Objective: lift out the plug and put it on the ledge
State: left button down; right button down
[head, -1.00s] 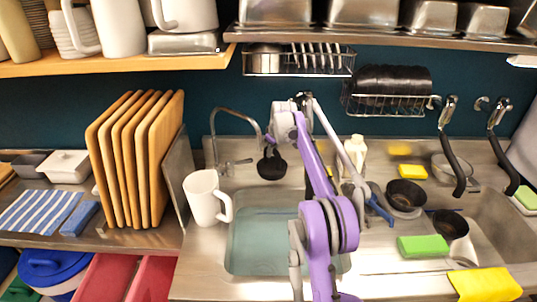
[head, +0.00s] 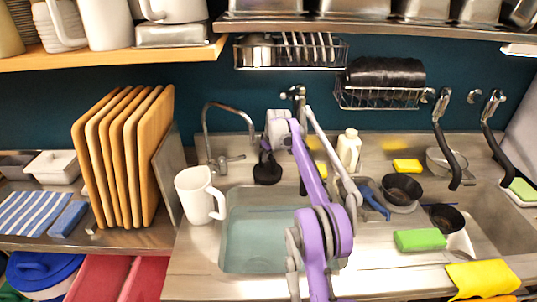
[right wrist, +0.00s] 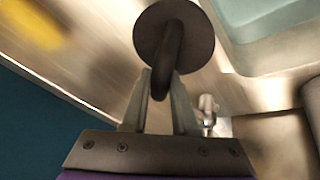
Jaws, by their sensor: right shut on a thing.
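The plug (head: 267,172) is a dark round disc with a loop handle. In the head view it is at the back edge of the water-filled basin (head: 262,245), over or on the steel ledge (head: 238,172) near the tap. My right gripper (head: 268,148) is above it. In the right wrist view the plug (right wrist: 174,35) shows with its handle between the two fingers of my right gripper (right wrist: 160,88), which is shut on it. I cannot tell whether the disc touches the steel. My left gripper is not in view.
A white mug (head: 199,195) stands left of the basin and a tap (head: 222,160) behind it. A white bottle (head: 348,150), a yellow sponge (head: 407,165), dark bowls (head: 402,187) and a green sponge (head: 419,240) are to the right. Wooden boards (head: 122,150) stand left.

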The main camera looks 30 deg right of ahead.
jog(key=shift+w, duration=0.1)
jog(key=c, duration=0.9)
grip_release()
jog(key=shift+d+f, duration=0.1)
jog(key=shift+c, duration=0.2)
jog(key=o, duration=0.3)
jog(key=shift+o, duration=0.2)
jog(key=v, duration=1.1)
jog(key=shift+f, duration=0.1)
